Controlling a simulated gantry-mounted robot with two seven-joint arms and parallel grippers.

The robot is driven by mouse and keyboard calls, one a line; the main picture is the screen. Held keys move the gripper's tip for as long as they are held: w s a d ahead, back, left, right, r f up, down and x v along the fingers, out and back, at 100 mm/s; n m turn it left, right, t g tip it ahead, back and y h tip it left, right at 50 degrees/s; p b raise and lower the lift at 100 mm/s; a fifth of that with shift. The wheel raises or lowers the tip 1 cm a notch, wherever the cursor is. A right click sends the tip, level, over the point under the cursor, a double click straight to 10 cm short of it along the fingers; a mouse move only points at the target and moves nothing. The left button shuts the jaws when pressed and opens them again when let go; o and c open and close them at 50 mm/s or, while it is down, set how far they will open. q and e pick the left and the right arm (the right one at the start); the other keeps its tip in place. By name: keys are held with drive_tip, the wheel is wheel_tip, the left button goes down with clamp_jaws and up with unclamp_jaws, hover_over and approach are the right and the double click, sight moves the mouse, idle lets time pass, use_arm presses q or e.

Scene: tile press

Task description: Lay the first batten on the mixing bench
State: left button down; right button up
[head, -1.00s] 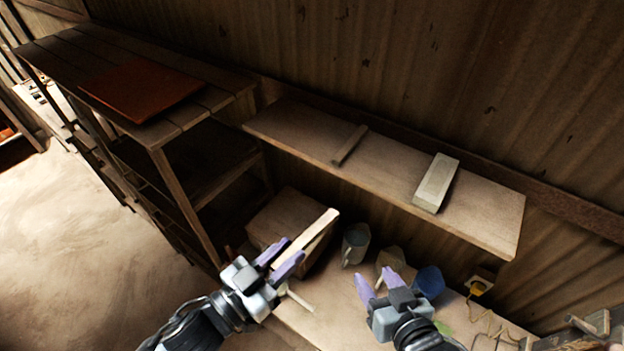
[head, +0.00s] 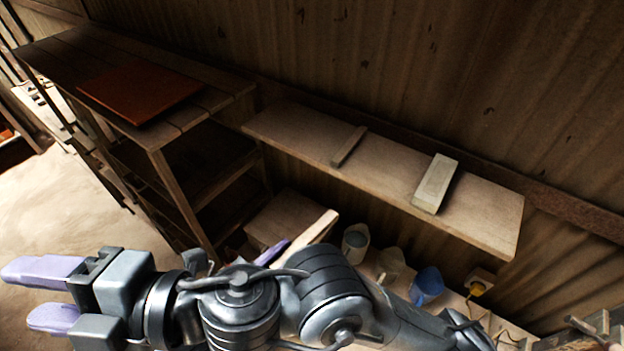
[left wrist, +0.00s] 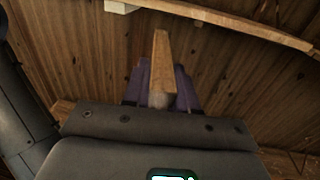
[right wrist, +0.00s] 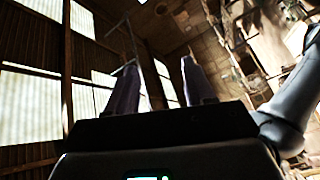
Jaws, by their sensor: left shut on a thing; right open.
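A pale wooden batten (head: 318,228) shows in the head view behind my right arm, tilted, its lower part hidden. My left gripper (left wrist: 161,80) is shut on this batten, which points away between the purple fingers in the left wrist view (left wrist: 161,55). In the head view only a purple fingertip of the left gripper (head: 272,252) shows. My right gripper (head: 42,293) is open and empty at the lower left, close to the camera. The mixing bench (head: 457,303) is largely covered by my right arm.
A wall shelf (head: 300,130) carries a thin wooden strip (head: 348,146) and a pale block (head: 435,184). A box (head: 285,218), a grey mug (head: 355,240), another cup (head: 391,262) and a blue cup (head: 427,286) stand below. A red-brown board (head: 140,88) lies on the left rack.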

drive_tip(key=s+a+f+n+g+h, duration=0.2)
drive_tip(key=s+a+f+n+h, duration=0.1)
drive_tip(key=s+n, duration=0.1)
drive_tip(key=m+t+h, duration=0.3)
drive_tip(key=m+h, duration=0.4)
drive_tip(key=h, duration=0.9)
hover_over(313, 226)
wheel_tip(313, 226, down, 6)
drive_tip(key=r, duration=0.1)
wheel_tip(313, 226, down, 12)
drive_tip(key=shift+r, duration=0.1)
